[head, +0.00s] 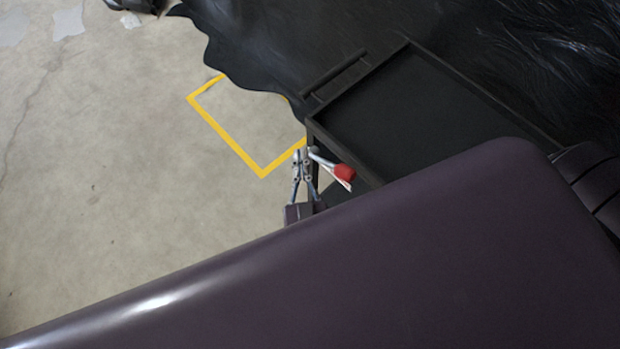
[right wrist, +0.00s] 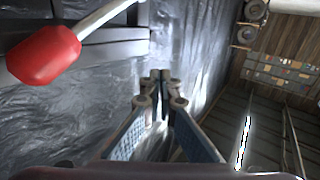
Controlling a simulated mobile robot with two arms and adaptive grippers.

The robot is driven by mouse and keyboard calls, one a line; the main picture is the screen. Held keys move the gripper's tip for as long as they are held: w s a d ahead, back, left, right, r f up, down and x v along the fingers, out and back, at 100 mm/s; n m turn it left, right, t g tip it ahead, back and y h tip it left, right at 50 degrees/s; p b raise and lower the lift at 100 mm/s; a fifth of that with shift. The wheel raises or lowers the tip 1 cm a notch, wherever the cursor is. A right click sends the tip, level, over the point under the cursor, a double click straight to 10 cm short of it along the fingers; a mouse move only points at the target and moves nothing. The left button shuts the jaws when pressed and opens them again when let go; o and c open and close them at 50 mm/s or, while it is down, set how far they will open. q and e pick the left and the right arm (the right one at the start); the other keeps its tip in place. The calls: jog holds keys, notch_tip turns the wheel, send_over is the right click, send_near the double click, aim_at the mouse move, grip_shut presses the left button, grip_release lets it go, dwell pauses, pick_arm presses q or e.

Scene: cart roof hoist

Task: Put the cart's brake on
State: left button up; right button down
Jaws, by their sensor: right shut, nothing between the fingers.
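The black cart (head: 408,98), with a flat tray top, stands right of centre in the head view. Its brake lever has a pale rod and a red knob (head: 344,172) at the cart's near left corner. In the right wrist view the red knob (right wrist: 43,55) is large at the upper left, with its rod slanting up to the right. My right gripper (head: 302,153) is shut and empty beside the lever, just left of the rod in the head view. Its fingertips (right wrist: 158,78) meet in the right wrist view, apart from the knob. My left gripper is not in view.
A yellow floor outline (head: 225,128) lies left of the cart. A crumpled black sheet (head: 270,40) spreads behind the cart. Bare concrete floor (head: 110,170) is open at the left. My own dark purple body part hides the lower right of the head view.

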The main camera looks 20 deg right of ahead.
jog(key=s+a+f+n+g+y+b, duration=0.1)
jog(key=s+f+n+g+y+b, duration=0.15)
jog(key=f, duration=0.95)
jog(key=s+f+n+g+y+b, duration=0.2)
jog(key=s+f+y+b, duration=0.1)
jog(key=f, duration=1)
jog(key=s+a+f+n+g+y+b, duration=0.1)
jog(key=s+f+n+g+y+b, duration=0.15)
jog(key=f, duration=0.95)
jog(key=s+d+f+g+h, duration=0.1)
jog(key=s+d+f+g, duration=0.2)
jog(key=s, duration=0.5)
jog(key=s+d+f+m+g, duration=0.1)
jog(key=s+d+f+g, duration=0.2)
jog(key=s+d+f, duration=0.2)
jog(key=s+d+f+g+h, duration=0.1)
jog(key=s+d+f+g, duration=0.2)
jog(key=s+f, duration=0.4)
jog(key=s+d, duration=0.1)
jog(key=s, duration=0.4)
jog(key=shift+s+h, duration=0.2)
jog(key=shift+h, duration=0.1)
